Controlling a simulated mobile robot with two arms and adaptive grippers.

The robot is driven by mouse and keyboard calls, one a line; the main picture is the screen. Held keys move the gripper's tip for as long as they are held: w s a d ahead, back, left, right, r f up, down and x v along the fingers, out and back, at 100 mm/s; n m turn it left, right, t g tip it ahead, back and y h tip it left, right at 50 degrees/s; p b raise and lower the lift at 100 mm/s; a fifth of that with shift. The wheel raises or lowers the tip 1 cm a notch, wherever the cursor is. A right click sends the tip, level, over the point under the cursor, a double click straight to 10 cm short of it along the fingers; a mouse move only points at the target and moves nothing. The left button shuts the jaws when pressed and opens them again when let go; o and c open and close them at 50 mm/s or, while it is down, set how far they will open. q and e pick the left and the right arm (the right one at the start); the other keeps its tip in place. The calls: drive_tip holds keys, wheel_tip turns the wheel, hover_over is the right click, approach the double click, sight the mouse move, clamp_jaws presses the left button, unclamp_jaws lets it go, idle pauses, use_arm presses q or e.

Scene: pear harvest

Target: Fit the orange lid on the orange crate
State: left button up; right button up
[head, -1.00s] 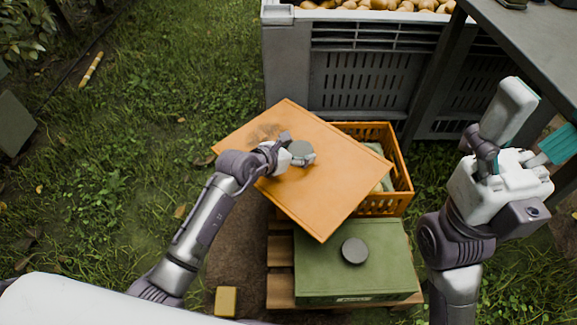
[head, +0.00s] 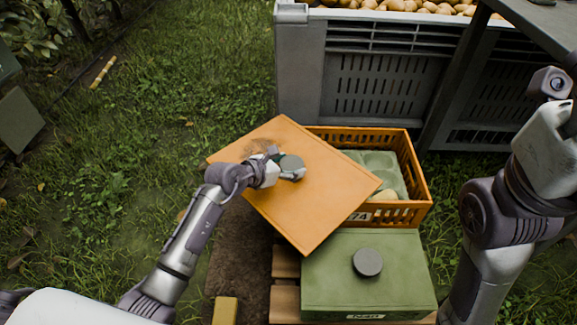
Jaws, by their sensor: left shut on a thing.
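The square orange lid (head: 310,205) hangs from my left gripper (head: 286,172), which is shut on its dark round knob. The lid is turned at an angle to the orange crate (head: 422,185) and overlaps the crate's left part in the head view. It hides that part; I cannot tell the height gap between them. The crate's right part is open and shows a green moulded tray (head: 378,163) with a pale fruit. My right arm is at the right edge; its hand (head: 560,95) is partly cut off and its fingers cannot be made out.
A green box (head: 345,285) with a dark knob (head: 368,262) stands in front of the crate on a wooden pallet (head: 285,300). A big grey bin (head: 385,85) of pears stands behind. A dark table (head: 540,25) is at upper right. Grass at left is open.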

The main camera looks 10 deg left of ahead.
use_arm(q)
drive_tip(key=shift+f, duration=0.1)
drive_tip(key=o, duration=1.4)
